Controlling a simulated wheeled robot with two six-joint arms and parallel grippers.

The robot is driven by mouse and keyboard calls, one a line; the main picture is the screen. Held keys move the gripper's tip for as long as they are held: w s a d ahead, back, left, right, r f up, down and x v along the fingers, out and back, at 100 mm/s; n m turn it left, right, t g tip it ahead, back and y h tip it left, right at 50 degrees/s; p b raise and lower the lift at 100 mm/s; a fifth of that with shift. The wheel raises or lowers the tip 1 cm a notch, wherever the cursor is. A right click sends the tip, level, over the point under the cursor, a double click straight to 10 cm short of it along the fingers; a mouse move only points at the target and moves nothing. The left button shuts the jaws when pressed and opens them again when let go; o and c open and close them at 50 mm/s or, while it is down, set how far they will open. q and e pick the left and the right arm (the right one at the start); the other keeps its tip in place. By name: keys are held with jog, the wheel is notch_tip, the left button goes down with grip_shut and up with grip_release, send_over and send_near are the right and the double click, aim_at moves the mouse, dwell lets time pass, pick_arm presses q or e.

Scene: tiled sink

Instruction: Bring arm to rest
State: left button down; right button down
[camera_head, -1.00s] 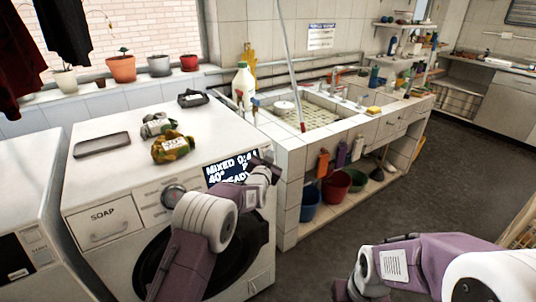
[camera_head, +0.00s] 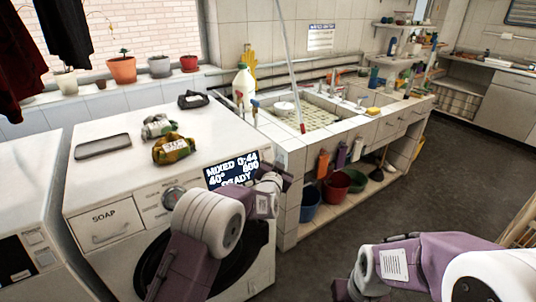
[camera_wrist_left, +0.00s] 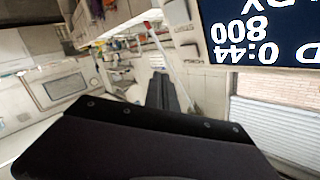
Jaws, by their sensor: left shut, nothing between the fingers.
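My left arm (camera_head: 208,222) comes up from the bottom of the head view, in front of the washing machine (camera_head: 85,195). Its gripper (camera_head: 285,177) is beside the right end of the machine's display (camera_head: 232,170), by the front right corner. In the left wrist view the dark fingers (camera_wrist_left: 163,92) are together, with nothing between them.
The tiled sink counter (camera_head: 290,142) stands close right of my left gripper. Dark floor (camera_head: 470,170) is open further right.

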pick_arm(q)
jog(key=shift+s+d+r, duration=0.15)
jog(key=shift+s+d, duration=0.15)
jog(key=shift+s, duration=0.1)
jog(key=a+r+n+t+y+p, duration=0.1)
jog(key=a+r+p, duration=0.1)
jog(key=a+r, duration=0.3)
jog(key=a+r+y+p, duration=0.1)
jog(key=a+r+p, duration=0.1)
jog(key=r, duration=0.5)
jog(key=s+a+r+n+g+p, duration=0.1)
jog(key=s+a+r+g+p, duration=0.2)
jog(key=s+a+p, duration=0.35)
jog(key=s+a+f+n+g, duration=0.1)
jog(key=s+f+g, duration=0.3)
jog(key=s, duration=0.7)
jog(key=s+a+f+n+g, duration=0.2)
jog(key=s+f+g, duration=0.3)
jog(key=s+f, duration=0.4)
jog(key=s+a+f+n+g, duration=0.1)
jog(key=s+f+g, duration=0.3)
jog(key=s, duration=1)
notch_tip(320, 180, down, 3)
jog(key=shift+a+r+n+g, duration=0.1)
jog(key=shift+a+n+g, duration=0.2)
jog(key=shift+a, duration=0.35)
jog(key=shift+w, duration=0.1)
